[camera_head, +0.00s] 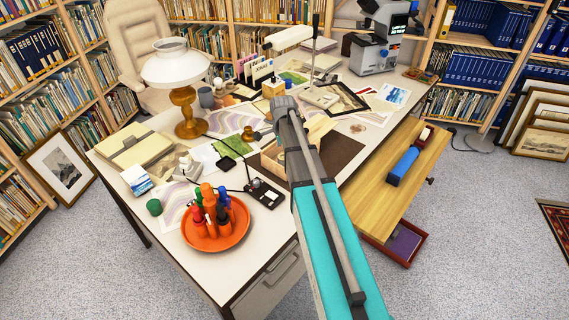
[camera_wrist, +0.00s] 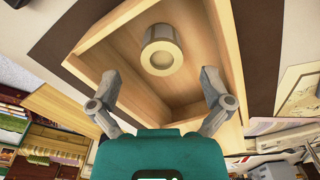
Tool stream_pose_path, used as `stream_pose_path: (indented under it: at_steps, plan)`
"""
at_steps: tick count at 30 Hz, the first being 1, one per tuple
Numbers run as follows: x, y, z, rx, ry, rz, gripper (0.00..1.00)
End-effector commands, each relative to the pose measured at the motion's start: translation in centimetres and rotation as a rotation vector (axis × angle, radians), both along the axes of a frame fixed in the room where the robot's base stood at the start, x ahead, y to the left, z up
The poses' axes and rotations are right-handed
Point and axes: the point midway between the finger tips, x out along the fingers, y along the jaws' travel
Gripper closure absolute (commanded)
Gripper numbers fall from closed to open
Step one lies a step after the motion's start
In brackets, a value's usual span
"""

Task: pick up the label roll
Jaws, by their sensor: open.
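The label roll (camera_wrist: 161,50) is a short cream and grey roll with a round hole in its face. In the wrist view it is inside an open wooden box (camera_wrist: 228,45), near the top middle of the picture. My gripper (camera_wrist: 160,76) is open and empty, with one finger on each side below the roll in the picture. No finger touches the roll. In the head view the wooden box (camera_head: 322,127) is on the desk, partly covered by my arm. The roll and my fingertips are hidden there.
The white desk (camera_head: 165,240) is crowded. A wooden pull-out board (camera_head: 395,205) is to the right.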

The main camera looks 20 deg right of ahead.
Motion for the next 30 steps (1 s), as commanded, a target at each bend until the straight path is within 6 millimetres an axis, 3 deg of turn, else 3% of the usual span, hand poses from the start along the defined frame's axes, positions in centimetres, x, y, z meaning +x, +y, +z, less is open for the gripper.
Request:
stream_pose_path:
  at_steps: [12,30]
  plan:
    - [0.0,-0.1,-3.4,0.000,0.000,0.000,0.01]
    - [0.0,-0.1,-3.7,0.000,0.000,0.000,0.01]
